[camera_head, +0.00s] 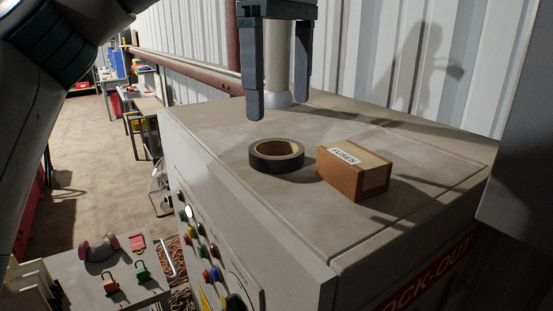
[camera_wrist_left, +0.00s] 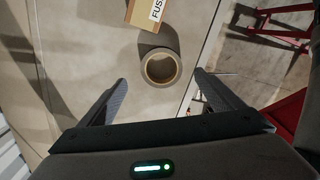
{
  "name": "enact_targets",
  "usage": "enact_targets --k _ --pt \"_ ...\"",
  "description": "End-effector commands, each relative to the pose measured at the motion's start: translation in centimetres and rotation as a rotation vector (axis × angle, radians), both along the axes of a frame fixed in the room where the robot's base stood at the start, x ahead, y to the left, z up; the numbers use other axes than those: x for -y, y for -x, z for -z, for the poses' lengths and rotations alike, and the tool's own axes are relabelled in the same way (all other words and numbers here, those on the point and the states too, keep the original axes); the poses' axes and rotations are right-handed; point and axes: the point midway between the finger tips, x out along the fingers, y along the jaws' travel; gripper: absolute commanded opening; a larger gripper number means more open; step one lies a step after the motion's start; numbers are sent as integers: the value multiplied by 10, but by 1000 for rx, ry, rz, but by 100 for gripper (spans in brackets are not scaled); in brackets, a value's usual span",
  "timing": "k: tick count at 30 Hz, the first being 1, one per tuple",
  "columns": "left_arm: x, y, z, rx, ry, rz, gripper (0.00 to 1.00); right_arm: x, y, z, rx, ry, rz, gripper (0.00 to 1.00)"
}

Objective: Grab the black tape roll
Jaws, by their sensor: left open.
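The black tape roll (camera_head: 276,163) lies flat on top of a grey cabinet (camera_head: 225,125), its tan core facing up. It also shows in the left wrist view (camera_wrist_left: 147,68), ahead of and between the fingers. My left gripper (camera_head: 279,108) is open and empty, fingers pointing down. It hangs above the cabinet top over the roll, apart from it. In the left wrist view its two fingers (camera_wrist_left: 160,92) are spread wide. My right gripper does not show.
A brown box labelled FUSES (camera_head: 353,172) stands just right of the roll, with a small gap. A pipe (camera_head: 279,60) and a corrugated wall (camera_head: 400,50) are behind. Padlocks (camera_head: 142,271) lie on a lower surface at left. The cabinet top left of the roll is clear.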

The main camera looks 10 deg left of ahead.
Motion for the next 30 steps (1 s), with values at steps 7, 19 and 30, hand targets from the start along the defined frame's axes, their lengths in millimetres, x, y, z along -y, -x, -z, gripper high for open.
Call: enact_targets --k 7,19,30 --pt "0 0 25 0 0 0 87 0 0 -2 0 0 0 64" --pt "-1 0 27 0 0 0 87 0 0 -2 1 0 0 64" --pt "-8 -1 55 -2 -1 -1 87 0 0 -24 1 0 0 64"
